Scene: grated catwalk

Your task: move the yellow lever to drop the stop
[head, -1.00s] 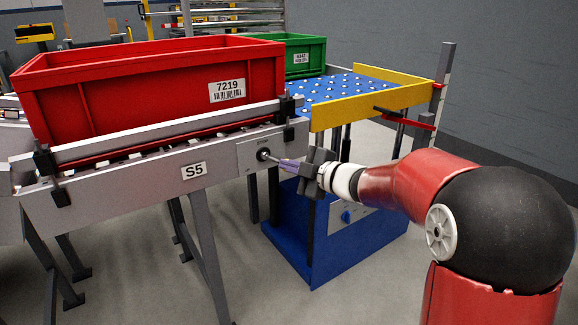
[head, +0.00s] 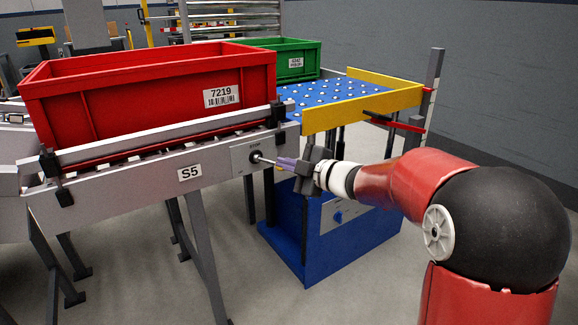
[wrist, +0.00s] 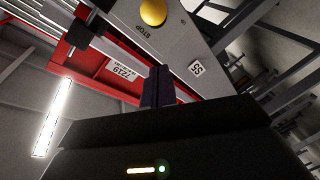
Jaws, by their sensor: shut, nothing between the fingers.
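The lever's round dark hub (head: 255,156) sits on a grey plate at the right end of the S5 conveyor side. A thin shaft sticks out from it towards my gripper. The lever's yellow knob (wrist: 153,12) shows at the top of the wrist view, beside the word STOP; in the head view the fingers mostly hide it. My gripper (head: 278,163) is shut and empty, its fingertips close by the shaft's outer end. In the wrist view the shut fingers (wrist: 159,68) point towards the plate, below the knob in the picture. I cannot tell whether they touch it. I cannot make out the stop.
A red tote 7219 (head: 160,95) stands on the S5 conveyor (head: 130,190) behind a side rail. To the right is a blue ball-top table (head: 335,92) with a yellow edge bar (head: 362,108). A green tote (head: 300,60) stands behind. Open floor lies in front.

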